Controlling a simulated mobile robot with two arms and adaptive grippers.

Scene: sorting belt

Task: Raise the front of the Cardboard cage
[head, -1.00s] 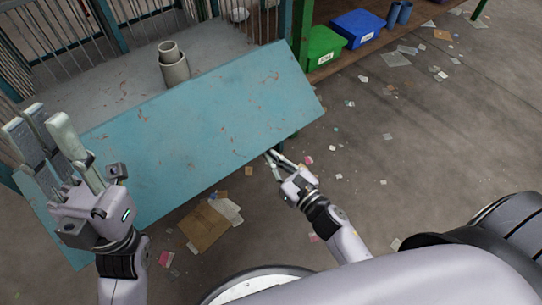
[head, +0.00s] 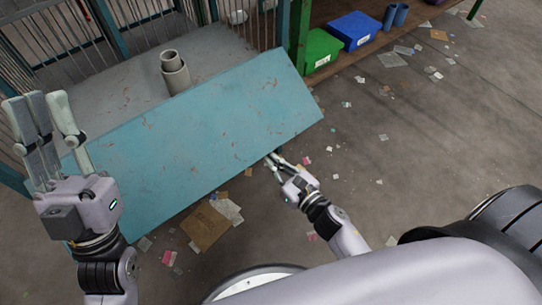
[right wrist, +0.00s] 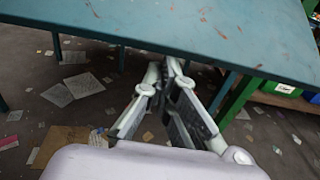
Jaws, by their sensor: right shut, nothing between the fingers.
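The front of the Cardboard cage seems to be the scuffed light-blue panel (head: 200,125), tilted across the middle of the head view. My left gripper (head: 43,98) is open and empty, fingers up, in front of the panel's left end.
Two grey cylinders (head: 174,72) stand on the cage floor. A green bin (head: 322,48) and a blue bin (head: 355,30) are at the upper right. Flattened cardboard (head: 205,226) and paper scraps litter the floor. The concrete at right (head: 440,130) is mostly open.

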